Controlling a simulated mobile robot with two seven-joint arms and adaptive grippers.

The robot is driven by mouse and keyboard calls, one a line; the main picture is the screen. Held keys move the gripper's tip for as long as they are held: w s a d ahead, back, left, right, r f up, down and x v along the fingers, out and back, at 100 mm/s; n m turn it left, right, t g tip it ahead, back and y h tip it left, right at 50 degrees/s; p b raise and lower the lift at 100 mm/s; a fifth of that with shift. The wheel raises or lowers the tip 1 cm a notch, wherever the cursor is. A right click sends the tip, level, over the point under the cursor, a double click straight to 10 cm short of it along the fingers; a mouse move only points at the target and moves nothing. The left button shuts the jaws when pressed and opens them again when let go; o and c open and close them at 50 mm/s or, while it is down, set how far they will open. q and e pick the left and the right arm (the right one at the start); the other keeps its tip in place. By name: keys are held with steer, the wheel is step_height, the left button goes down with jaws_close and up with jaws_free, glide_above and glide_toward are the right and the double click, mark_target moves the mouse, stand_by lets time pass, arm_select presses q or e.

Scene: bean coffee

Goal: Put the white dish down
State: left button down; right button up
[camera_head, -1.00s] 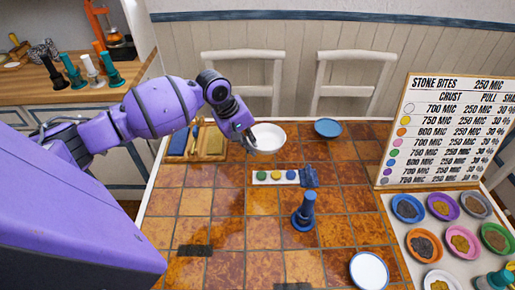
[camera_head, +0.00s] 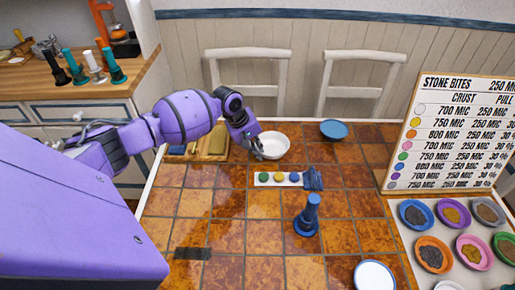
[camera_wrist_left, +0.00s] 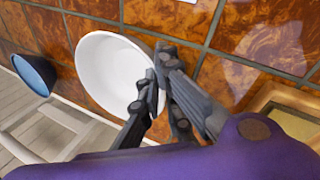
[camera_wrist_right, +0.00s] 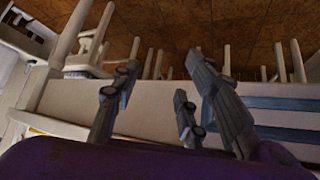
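The white dish (camera_head: 276,142) is a round, deep bowl at the far side of the tiled table. It looks about level and empty; I cannot tell whether its base touches the tiles. My left gripper (camera_head: 257,152) is at its near left rim. In the left wrist view the fingers (camera_wrist_left: 154,78) close around the rim of the white dish (camera_wrist_left: 102,70), one finger over the inside and the others outside. My right gripper (camera_wrist_right: 160,75) is open and empty, its fingers wide apart; it is outside the head view.
A blue bowl (camera_head: 333,130) stands right of the dish. A wooden tray (camera_head: 215,144) lies left of it. A strip with coloured dots (camera_head: 264,178) and a blue tamper-like piece (camera_head: 308,216) stand nearer.

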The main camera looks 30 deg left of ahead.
arm_select(q)
steer(key=shift+f, duration=0.15)
steer(key=c, duration=2)
jaws_free()
arm_select(e)
steer(key=shift+s+d+f, duration=0.15)
steer(key=shift+s+f, duration=0.05)
steer(key=shift+s, duration=0.3)
arm_select(q)
steer(key=p+v, duration=0.1)
steer(key=v, duration=1.1)
arm_select(e)
steer(key=shift+w+r, duration=0.55)
steer(key=shift+r, duration=0.3)
